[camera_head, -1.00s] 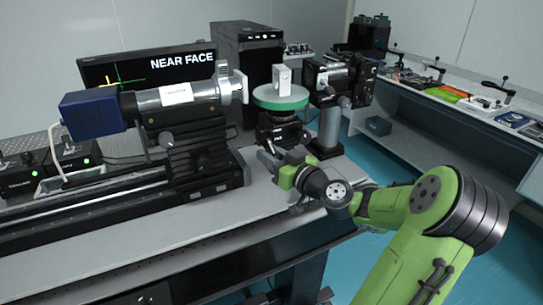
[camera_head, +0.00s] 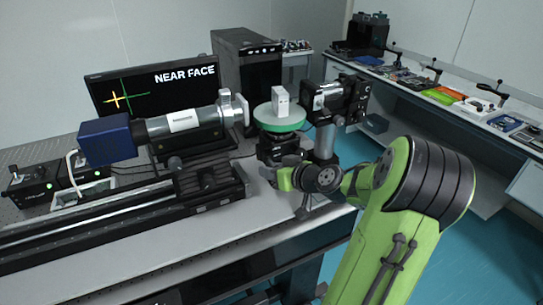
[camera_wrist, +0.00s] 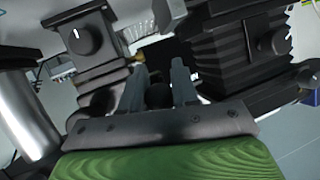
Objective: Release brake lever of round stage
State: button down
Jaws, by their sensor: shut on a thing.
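The round stage (camera_head: 278,124) is a disc with a green rim in the head view, on a black base (camera_head: 270,147). A small white block (camera_head: 281,103) stands on it. My gripper (camera_head: 268,173) is low at the front of that base. In the wrist view my gripper (camera_wrist: 158,78) has its two grey fingers close together, with a small dark rounded part (camera_wrist: 158,96) between them. It is shut on this part, which I take to be the brake lever. The lever's full shape and angle are hidden in both views.
A black camera on a post (camera_head: 326,140) stands right of the stage. In the wrist view, black ribbed mount (camera_wrist: 235,50) and a dialled mount (camera_wrist: 85,40) flank the fingers closely.

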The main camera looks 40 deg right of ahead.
notch_tip(320, 180, up, 3)
jog(key=m+g+y+p, duration=0.1)
jog(key=g+p, duration=0.5)
jog(key=p, duration=0.5)
jog(key=shift+g+p, duration=0.4)
jog(key=shift+f, duration=0.1)
jog(key=c, duration=0.9)
grip_release()
jog(key=shift+o, duration=0.2)
jog(key=shift+s, duration=0.1)
jog(key=p+v, duration=0.2)
jog(key=v, duration=1.3)
jog(key=shift+d+r, duration=0.35)
